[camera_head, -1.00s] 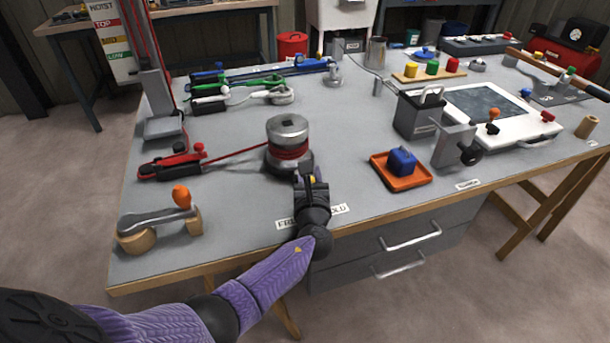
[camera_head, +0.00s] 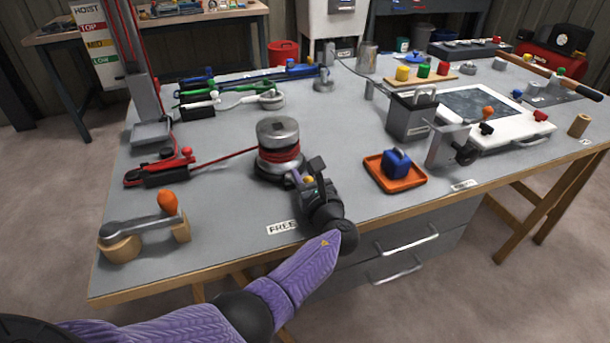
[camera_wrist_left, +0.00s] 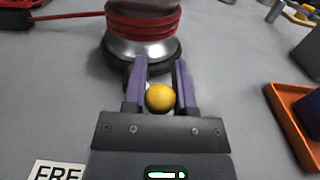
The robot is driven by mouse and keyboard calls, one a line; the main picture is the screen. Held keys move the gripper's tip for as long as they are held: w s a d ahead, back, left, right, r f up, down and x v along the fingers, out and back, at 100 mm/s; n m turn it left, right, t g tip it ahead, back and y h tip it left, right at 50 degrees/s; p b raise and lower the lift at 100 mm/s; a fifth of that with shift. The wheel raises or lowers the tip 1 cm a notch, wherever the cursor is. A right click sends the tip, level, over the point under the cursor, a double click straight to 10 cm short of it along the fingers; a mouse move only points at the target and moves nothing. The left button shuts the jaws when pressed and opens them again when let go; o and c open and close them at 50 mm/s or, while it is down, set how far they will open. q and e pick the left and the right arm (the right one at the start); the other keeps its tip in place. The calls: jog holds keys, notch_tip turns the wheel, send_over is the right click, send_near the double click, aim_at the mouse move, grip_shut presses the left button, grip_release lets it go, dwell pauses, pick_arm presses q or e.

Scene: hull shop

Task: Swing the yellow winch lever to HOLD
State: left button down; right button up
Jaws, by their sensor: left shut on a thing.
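The winch (camera_head: 279,133) is a metal drum wound with red rope, standing on the bench. Its lever has a yellow knob (camera_wrist_left: 160,98), which sits between the two purple fingers of my left gripper (camera_wrist_left: 160,76) in the left wrist view. My left gripper (camera_head: 304,178) is shut on the lever, at the front right of the drum in the head view. The lever's arm is mostly hidden by the fingers. The FREE label (camera_head: 282,228) shows left of my wrist; the HOLD end is hidden behind my gripper and arm. My right gripper is not in view.
An orange tray (camera_head: 408,184) with a blue block (camera_head: 397,161) lies right of my gripper. A red rope runs left from the drum to a red cleat (camera_head: 160,168). A wooden stand with an orange knob (camera_head: 167,202) is at the front left. The bench between them is clear.

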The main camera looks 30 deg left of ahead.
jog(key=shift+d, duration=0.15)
pick_arm(q)
jog(key=shift+c, duration=2.2)
grip_release()
jog(key=shift+w, duration=0.1)
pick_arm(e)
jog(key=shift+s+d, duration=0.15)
pick_arm(q)
jog(key=shift+s+d+r, duration=0.1)
jog(key=shift+s+d, duration=0.1)
jog(key=shift+d, duration=0.05)
jog(key=p+v, duration=0.3)
jog(key=v, duration=0.6)
jog(key=shift+s+d+p, duration=0.1)
jog(key=shift+d+p, duration=0.05)
jog(key=shift+p, duration=0.15)
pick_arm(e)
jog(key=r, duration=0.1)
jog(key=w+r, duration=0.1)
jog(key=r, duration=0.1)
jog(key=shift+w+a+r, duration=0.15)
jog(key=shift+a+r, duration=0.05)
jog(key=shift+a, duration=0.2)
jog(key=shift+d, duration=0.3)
